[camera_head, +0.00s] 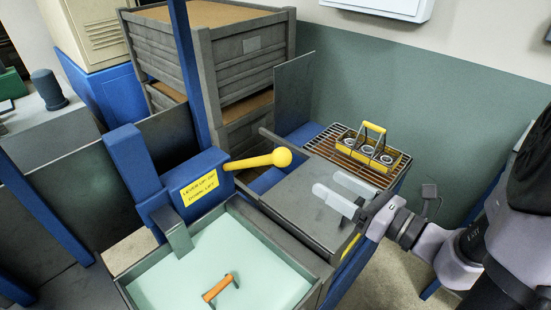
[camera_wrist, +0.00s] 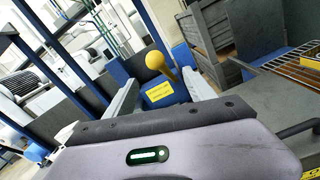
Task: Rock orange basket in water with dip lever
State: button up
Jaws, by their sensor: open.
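The dip lever (camera_head: 258,160) is yellow with a ball end. It sticks out to the right from a blue post with a yellow label. The water (camera_head: 222,262) fills a grey-walled tank at the front. An orange handle (camera_head: 217,288) shows at the water's surface; the rest of the orange basket cannot be made out. My gripper (camera_head: 340,190) is open and empty, to the right of the lever's ball and apart from it. In the wrist view the lever's ball (camera_wrist: 155,60) appears ahead, between my two fingers.
A grey flat top (camera_head: 305,205) lies under my gripper. Behind it a yellow carrier (camera_head: 372,153) with several cylindrical parts stands on a wire rack. Large grey crates (camera_head: 240,60) are stacked at the back. An upright grey panel (camera_head: 294,95) stands behind the lever.

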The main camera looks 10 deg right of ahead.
jog(key=x, duration=1.1)
jog(key=a+x, duration=0.1)
jog(key=x, duration=0.5)
jog(key=shift+s+r, duration=0.2)
jog(key=shift+r, duration=0.05)
grip_shut()
